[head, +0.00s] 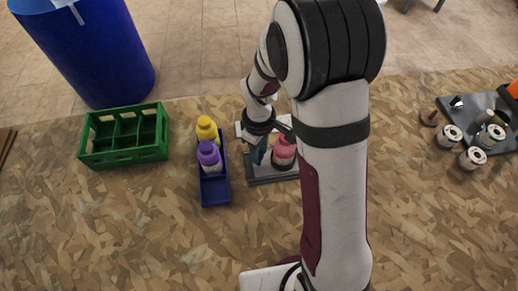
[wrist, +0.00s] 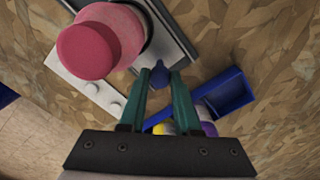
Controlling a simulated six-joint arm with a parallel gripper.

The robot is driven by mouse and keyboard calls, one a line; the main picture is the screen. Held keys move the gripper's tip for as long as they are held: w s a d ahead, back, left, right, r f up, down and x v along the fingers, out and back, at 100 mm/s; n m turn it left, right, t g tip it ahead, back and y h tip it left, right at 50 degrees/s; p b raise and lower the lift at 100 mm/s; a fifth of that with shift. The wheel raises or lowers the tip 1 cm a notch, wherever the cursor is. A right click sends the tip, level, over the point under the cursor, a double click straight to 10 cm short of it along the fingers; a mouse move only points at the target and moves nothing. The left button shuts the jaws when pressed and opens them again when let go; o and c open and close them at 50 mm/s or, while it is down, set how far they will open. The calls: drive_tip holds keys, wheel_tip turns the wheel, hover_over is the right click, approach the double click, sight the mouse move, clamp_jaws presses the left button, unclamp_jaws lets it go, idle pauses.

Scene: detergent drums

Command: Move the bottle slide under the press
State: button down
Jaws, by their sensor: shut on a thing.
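A bottle with a pink-red cap (head: 284,148) stands on a grey slide base (head: 268,180), partly hidden by my arm. In the wrist view the same bottle's cap (wrist: 85,50) is large at the upper left, beside a dark grey rail (wrist: 172,28). My gripper (wrist: 164,76) has its two green fingers closed around a small blue knob (wrist: 178,63) next to the bottle. In the head view my gripper (head: 261,155) is just left of the bottle. A white plate with round studs (wrist: 88,90) lies beside the bottle; I cannot tell whether it belongs to the press.
A blue tray (head: 215,190) holds a yellow bottle (head: 206,130) and a purple bottle (head: 209,157) left of the slide. A green crate (head: 124,154) and a blue drum (head: 90,50) are further left. Several cans (head: 472,158) stand at the far right.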

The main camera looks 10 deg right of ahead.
drive_tip(key=d, duration=1.2)
drive_tip(key=shift+w+d, duration=0.1)
drive_tip(key=shift+d, duration=0.2)
drive_tip(key=c, duration=0.6)
unclamp_jaws()
wheel_tip(320, 180, up, 16)
drive_tip(key=shift+f, duration=0.1)
drive_tip(key=shift+a, duration=0.15)
